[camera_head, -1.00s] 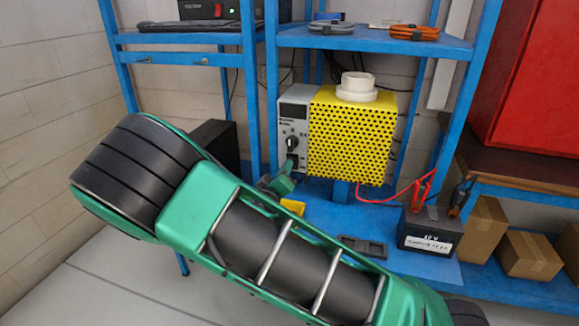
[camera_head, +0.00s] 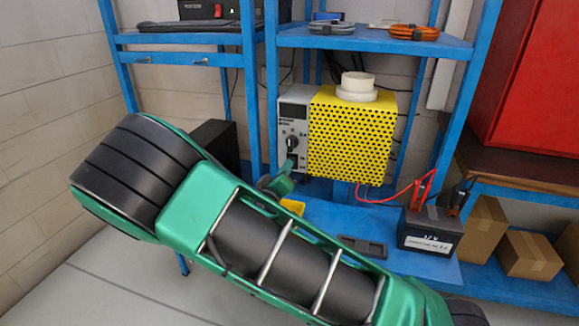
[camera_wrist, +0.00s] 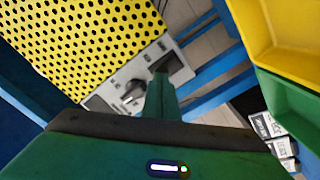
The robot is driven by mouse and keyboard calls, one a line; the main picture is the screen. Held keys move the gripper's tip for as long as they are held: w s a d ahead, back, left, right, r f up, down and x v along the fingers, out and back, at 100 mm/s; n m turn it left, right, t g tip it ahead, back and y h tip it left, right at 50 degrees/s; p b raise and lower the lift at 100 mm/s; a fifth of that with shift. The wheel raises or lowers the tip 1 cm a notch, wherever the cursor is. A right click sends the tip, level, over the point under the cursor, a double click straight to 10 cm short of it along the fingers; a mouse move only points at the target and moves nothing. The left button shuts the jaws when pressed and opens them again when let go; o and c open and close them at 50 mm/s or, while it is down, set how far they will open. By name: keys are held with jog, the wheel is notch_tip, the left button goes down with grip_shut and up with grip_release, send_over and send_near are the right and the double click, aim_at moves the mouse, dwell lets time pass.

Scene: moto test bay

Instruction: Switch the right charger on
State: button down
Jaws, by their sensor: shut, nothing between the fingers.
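The charger is a box with a yellow perforated cover (camera_head: 350,135) and a grey front panel (camera_head: 284,122) on the blue bench. The panel carries a dark rotary knob (camera_head: 291,142), also in the wrist view (camera_wrist: 133,91). Below the knob is a black rocker switch (camera_wrist: 172,64), partly covered by my finger in the head view. My gripper (camera_head: 287,167) is shut and empty, with its green fingertips (camera_wrist: 160,88) right at the switch. I cannot tell whether they touch it or which way the rocker is tipped.
A black unit with a red switch (camera_head: 218,11) stands on the upper left shelf. A battery (camera_head: 428,232) with red and black clamps is to the right. A grey tray (camera_head: 362,247) lies on the bench. Yellow and green bins (camera_wrist: 285,35) are close at right in the wrist view.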

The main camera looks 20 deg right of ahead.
jog(key=shift+w+d, duration=0.4)
jog(key=shift+w, duration=0.15)
dwell(0.4)
jog(key=shift+w+d, duration=0.25)
jog(key=shift+w, duration=0.05)
jog(key=shift+w+d+r, duration=0.15)
jog(key=shift+w+r, duration=0.05)
jog(key=shift+d+r, duration=0.2)
jog(key=shift+r, duration=0.1)
dwell(0.3)
send_near(293, 155)
jog(key=shift+s+a+f, duration=0.2)
jog(key=shift+s+a, duration=0.25)
jog(key=shift+s, duration=0.05)
jog(key=shift+s+a+f, duration=0.25)
jog(key=shift+s+a, duration=0.15)
jog(key=shift+s, duration=0.1)
dwell(0.3)
dwell(0.3)
